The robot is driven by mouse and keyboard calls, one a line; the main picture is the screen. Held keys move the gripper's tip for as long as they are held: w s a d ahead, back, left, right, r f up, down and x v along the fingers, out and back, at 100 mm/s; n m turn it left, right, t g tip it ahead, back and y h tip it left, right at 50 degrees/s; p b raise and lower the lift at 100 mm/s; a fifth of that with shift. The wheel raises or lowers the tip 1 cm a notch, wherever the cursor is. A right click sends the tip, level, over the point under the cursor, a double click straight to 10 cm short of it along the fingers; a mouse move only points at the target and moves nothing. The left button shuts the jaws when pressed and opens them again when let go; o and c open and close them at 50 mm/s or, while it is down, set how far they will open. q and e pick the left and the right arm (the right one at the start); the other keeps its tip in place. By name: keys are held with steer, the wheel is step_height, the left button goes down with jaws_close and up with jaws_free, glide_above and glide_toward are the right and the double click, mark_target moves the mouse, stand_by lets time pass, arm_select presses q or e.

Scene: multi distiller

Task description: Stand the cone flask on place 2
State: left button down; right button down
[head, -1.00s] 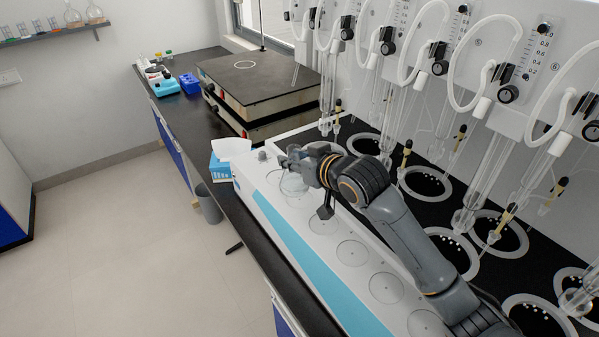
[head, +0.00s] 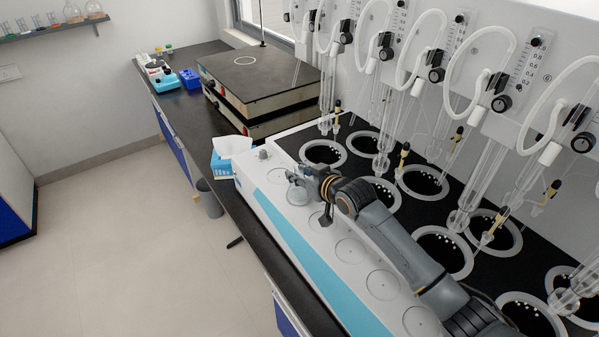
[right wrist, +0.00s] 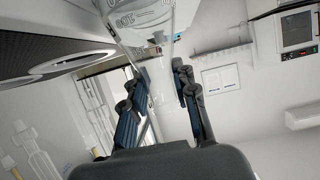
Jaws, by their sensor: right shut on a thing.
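The clear cone flask (head: 298,196) is at my right gripper (head: 303,181) in the head view, over the second round place from the far end of the white front panel (head: 283,212). My right gripper is shut on the flask. In the right wrist view the glass of the flask (right wrist: 142,18) shows at the top, beyond the two fingers (right wrist: 160,88). I cannot tell whether its base touches the panel. The place numbers are too small to read. My left gripper is not in view.
Free round places (head: 350,251) run along the panel towards me. Behind stand black wells (head: 421,181) with glass tubes and white hoses. A tissue box (head: 223,160) stands just beyond the panel's far end. Hot plates (head: 262,80) stand farther back.

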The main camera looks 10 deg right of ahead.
steer(key=c, duration=1)
jaws_free()
steer(key=shift+f, duration=0.1)
steer(key=shift+c, duration=0.2)
steer(key=b+v, duration=0.2)
steer(key=v, duration=1)
